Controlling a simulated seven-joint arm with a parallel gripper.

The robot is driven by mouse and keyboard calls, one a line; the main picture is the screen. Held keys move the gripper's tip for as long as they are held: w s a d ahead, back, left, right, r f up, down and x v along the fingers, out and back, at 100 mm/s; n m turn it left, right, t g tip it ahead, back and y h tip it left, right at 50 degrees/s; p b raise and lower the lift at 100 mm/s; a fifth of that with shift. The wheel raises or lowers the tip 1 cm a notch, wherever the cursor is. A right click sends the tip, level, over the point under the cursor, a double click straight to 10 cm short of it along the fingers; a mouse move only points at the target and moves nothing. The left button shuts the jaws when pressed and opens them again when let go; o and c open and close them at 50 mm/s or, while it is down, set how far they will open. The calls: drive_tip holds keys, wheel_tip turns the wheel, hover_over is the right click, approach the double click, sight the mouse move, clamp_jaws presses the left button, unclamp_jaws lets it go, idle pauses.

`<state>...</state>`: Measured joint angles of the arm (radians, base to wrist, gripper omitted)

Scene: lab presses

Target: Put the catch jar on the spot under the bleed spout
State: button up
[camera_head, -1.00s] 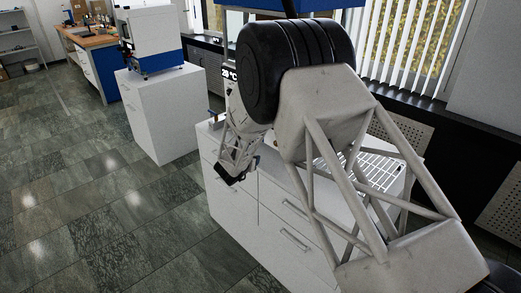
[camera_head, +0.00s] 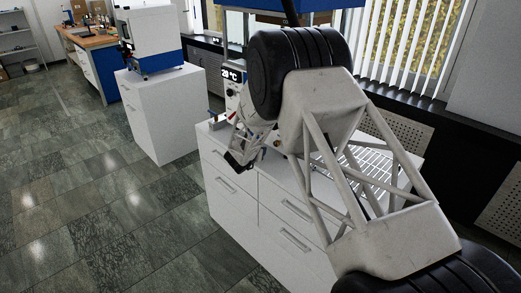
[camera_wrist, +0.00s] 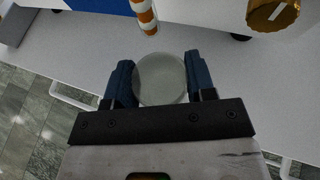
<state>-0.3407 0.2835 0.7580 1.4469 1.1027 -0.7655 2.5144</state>
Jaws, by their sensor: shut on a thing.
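The catch jar (camera_wrist: 162,80), a round, pale translucent vessel, sits between the two blue fingers of my gripper (camera_wrist: 161,84) in the wrist view, seen from above. The fingers are shut on its sides. In the head view my gripper (camera_head: 240,161) is at the front left edge of the white cabinet top; the jar cannot be made out there. An orange-and-white striped part (camera_wrist: 146,14) stands just beyond the jar in the wrist view; I cannot tell whether it is the bleed spout. The spot cannot be made out.
A brass knob (camera_wrist: 273,13) is at upper right in the wrist view. In the head view a press with a temperature display (camera_head: 230,74) stands behind my arm on the white cabinet (camera_head: 230,200). A wire rack (camera_head: 372,165) lies right. Another cabinet (camera_head: 160,115) stands left.

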drive_tip(key=w, duration=0.1)
drive_tip(key=w+d, duration=0.1)
drive_tip(key=w, duration=0.1)
drive_tip(key=shift+w+d+f, duration=0.1)
drive_tip(key=shift+d+f, duration=0.05)
drive_tip(key=shift+f, duration=0.6)
drive_tip(key=shift+f, duration=0.15)
drive_tip(key=o, duration=0.9)
drive_tip(key=shift+s+a+r, duration=0.3)
drive_tip(key=shift+s+r, duration=0.15)
drive_tip(key=shift+s, duration=0.1)
drive_tip(key=shift+v, duration=5.35)
